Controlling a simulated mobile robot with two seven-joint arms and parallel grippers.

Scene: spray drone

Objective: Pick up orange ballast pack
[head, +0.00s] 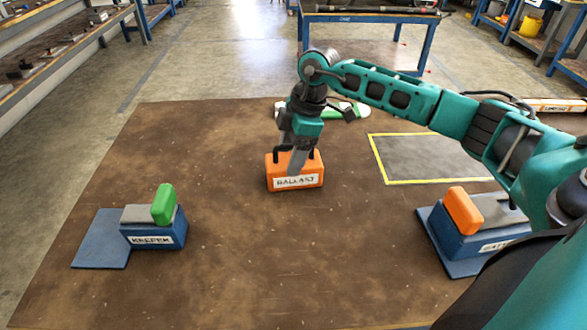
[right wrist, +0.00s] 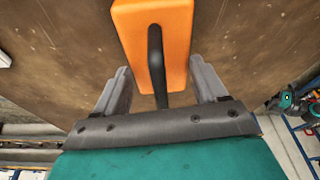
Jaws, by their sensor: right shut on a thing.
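The orange ballast pack (head: 296,182), a block with a white "BALLAST" label and a dark handle, sits at the middle of the brown table (head: 200,290). My right gripper (head: 297,163) comes down on it from above and is shut on it at the handle. In the right wrist view the pack (right wrist: 160,45) and its dark handle show between and beyond the two grey fingers (right wrist: 160,95). Whether the pack is lifted or still rests on the table, I cannot tell. My left gripper is not in view.
A blue fixture labelled "KEEPER" (head: 157,236) with a green block stands at left. Another blue fixture (head: 460,243) with an orange block stands at right, partly hidden by my right arm. A yellow-outlined grey area (head: 425,157) is bare. A green-white object (head: 345,111) lies behind the gripper.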

